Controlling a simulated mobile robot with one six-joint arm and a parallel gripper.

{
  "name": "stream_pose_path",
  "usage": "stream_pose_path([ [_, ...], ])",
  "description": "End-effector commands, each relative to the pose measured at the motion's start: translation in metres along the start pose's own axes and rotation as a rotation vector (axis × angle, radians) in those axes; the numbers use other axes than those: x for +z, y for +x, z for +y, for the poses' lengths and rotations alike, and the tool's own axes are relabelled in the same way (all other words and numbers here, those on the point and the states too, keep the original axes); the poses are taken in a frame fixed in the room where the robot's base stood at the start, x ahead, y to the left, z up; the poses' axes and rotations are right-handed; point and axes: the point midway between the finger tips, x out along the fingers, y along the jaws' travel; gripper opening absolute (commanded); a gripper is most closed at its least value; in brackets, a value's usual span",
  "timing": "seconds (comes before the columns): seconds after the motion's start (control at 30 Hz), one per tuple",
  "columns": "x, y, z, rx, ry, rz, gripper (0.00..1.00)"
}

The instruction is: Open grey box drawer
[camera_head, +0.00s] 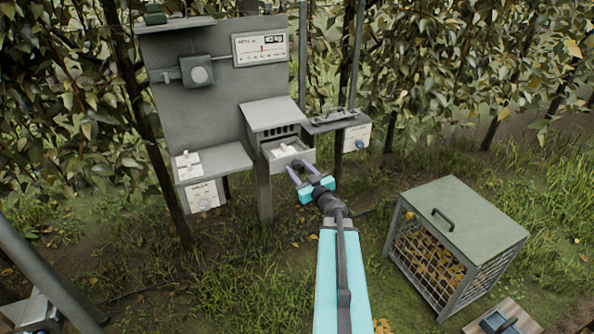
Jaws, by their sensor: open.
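The grey box (273,113) stands on a post in front of the grey panel, with a dark slotted vent on its front. Its drawer (293,160) sticks out below the vent, and a pale object (285,149) shows inside it. My gripper (299,168) is open, with its two purple fingers pointing at the drawer front. The fingertips are at or very close to the drawer front; I cannot tell whether they touch it. No handle on the drawer can be made out.
Side shelves (222,160) flank the box. A green-lidded mesh crate (465,225) with yellow contents stands on the grass at right. Leafy hedges line the back.

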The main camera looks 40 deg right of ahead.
Motion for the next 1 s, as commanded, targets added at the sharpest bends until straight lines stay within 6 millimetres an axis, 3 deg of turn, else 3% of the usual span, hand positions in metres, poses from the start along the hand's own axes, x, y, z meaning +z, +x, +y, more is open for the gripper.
stream_pose_path([
  [0.27, 0.0, -0.015, -0.001, 0.001, 0.0, 0.0, 0.43],
  [0.67, -0.001, -0.058, -0.001, 0.002, 0.0, 0.0, 0.43],
  [1.0, -0.002, -0.065, 0.001, -0.001, 0.002, -0.002, 0.43],
])
